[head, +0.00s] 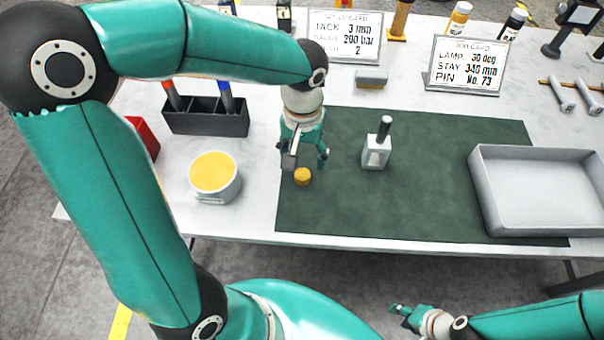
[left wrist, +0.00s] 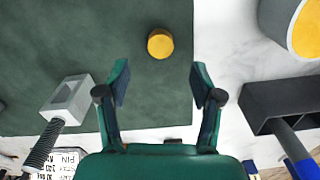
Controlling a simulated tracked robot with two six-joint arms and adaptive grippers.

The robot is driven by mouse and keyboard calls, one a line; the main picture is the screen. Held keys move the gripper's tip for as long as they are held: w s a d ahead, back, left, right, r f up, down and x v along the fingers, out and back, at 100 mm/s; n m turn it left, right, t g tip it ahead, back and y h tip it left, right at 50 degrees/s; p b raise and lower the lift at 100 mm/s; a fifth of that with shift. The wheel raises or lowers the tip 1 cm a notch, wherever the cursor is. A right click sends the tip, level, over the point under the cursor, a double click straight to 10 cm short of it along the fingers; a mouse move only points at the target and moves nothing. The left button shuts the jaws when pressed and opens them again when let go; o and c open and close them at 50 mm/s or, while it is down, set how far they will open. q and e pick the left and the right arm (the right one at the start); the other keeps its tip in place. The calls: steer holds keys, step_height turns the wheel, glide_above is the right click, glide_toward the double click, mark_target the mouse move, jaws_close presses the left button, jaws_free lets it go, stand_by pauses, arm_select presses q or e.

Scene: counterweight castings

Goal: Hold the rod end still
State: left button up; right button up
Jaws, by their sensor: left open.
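The rod end, a pale metal block with a dark rod (head: 376,150), stands upright on the green mat. In the left wrist view the block (left wrist: 68,98) is left of my fingers, with its threaded rod toward the bottom left. My left gripper (head: 306,160) is open and empty above the mat's left part, left of the rod end and apart from it. Its two spread fingers show in the left wrist view (left wrist: 160,80). My right gripper (head: 403,311) is low in front of the table; its opening is unclear.
A small yellow cylinder (head: 302,176) stands on the mat (head: 430,205) just below my left gripper. A yellow-filled cup (head: 213,175) and a dark holder (head: 205,117) are to the left. A grey tray (head: 540,228) is at the right. Cards stand behind.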

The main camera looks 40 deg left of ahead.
mark_target(302, 174)
arm_select(q)
steer(key=shift+f, duration=0.95)
steer(key=shift+w+a+f+p, duration=0.1)
steer(key=shift+f+p, duration=0.25)
steer(key=shift+f, duration=2.25)
steer(key=c, duration=1.1)
steer(key=shift+r, duration=0.1)
step_height(302, 174, up, 20)
steer(key=shift+f, duration=0.1)
